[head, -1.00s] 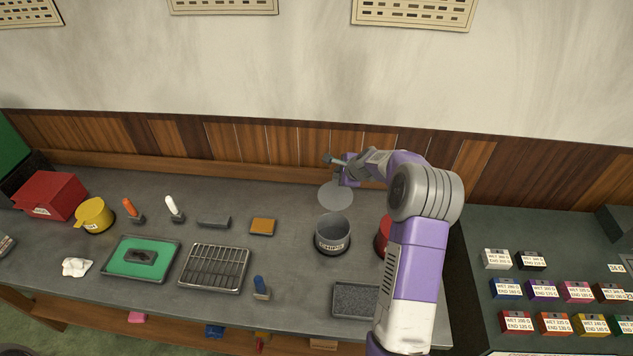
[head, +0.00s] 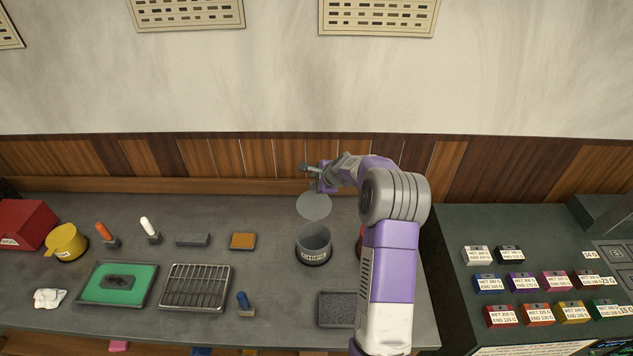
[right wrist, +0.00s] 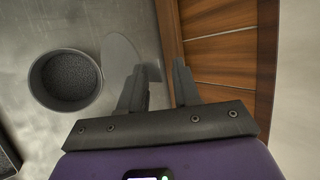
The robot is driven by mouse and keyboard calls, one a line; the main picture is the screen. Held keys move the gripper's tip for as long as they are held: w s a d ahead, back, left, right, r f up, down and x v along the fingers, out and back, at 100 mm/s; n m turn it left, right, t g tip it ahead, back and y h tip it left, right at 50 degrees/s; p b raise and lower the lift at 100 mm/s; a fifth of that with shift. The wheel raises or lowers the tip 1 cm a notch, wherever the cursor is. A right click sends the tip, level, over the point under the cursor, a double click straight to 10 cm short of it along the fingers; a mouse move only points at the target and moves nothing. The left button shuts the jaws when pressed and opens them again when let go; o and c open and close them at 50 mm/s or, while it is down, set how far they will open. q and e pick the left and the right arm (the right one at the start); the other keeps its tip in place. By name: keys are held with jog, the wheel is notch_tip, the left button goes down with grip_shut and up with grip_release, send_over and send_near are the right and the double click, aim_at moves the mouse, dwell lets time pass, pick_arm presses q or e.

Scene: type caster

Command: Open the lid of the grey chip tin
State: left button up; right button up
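The grey chip tin (head: 313,258) stands upright on the bench with its mouth open. Its round grey lid (head: 314,206) is swung up and back on the wall side of the tin. The right wrist view shows the tin (right wrist: 64,80) with dark grainy contents and the lid (right wrist: 122,58) beside it, partly hidden by a finger. My right gripper (head: 314,176) is behind and above the lid, near the wooden panelling. In the wrist view its fingers (right wrist: 158,88) are apart with nothing between them; one finger overlaps the lid. My left gripper is not in view.
A red thing (head: 359,240) right of the tin is mostly hidden by my right arm. A grey tray (head: 344,310) lies in front, a wire rack (head: 195,287) and orange block (head: 243,241) to the left. The wooden panelling (head: 250,160) closes off the back.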

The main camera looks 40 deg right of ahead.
jog(key=shift+s+d+f, duration=0.1)
jog(key=shift+s+r, duration=0.3)
jog(key=shift+r, duration=0.2)
jog(key=v, duration=0.6)
jog(key=shift+s+r, duration=0.15)
jog(key=shift+s, duration=0.05)
